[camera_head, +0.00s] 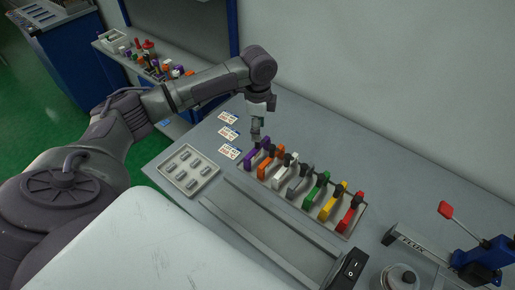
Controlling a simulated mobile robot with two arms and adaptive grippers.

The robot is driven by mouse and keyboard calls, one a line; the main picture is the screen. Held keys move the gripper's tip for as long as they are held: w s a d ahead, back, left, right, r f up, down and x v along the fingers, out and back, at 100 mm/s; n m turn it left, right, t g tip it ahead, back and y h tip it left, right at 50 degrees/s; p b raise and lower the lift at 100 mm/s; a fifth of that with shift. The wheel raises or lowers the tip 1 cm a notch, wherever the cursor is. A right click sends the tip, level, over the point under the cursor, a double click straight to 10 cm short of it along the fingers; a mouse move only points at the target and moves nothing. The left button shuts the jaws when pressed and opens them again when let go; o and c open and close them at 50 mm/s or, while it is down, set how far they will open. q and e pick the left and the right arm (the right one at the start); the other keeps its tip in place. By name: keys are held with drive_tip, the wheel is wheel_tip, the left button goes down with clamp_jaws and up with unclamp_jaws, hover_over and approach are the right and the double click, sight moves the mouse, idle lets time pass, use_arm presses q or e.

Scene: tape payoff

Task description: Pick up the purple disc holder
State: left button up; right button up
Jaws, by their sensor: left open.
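The purple disc holder (255,158) stands at the left end of a row of coloured holders in a grey rack (300,200) on the table. My left gripper (257,138) points down right above the purple holder, at its back end. Its jaws are open; the fingertips are small in view, and I cannot tell whether they touch the holder. The lower part of the holder is hidden in the rack. My right gripper is not in view.
Orange (270,168), grey, green (316,190), yellow (333,202) and red (350,213) holders stand close to the right. A small tray (206,180) lies left of the rack, with printed labels (229,133) behind it. A blue clamp device (485,258) is at the right.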

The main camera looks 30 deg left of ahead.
sight(257, 149)
use_arm(q)
drive_tip(key=shift+s+f, duration=0.1)
drive_tip(key=shift+f, duration=0.25)
wheel_tip(257, 149, down, 4)
drive_tip(key=shift+s+r+p, duration=0.1)
drive_tip(key=shift+r+p, duration=0.1)
drive_tip(key=shift+p, duration=0.75)
drive_tip(key=shift+f, duration=0.45)
drive_tip(key=shift+c, duration=0.2)
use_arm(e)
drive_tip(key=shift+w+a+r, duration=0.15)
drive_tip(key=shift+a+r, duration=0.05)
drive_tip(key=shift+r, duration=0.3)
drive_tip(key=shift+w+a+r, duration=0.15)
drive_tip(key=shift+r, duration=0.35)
use_arm(q)
clamp_jaws()
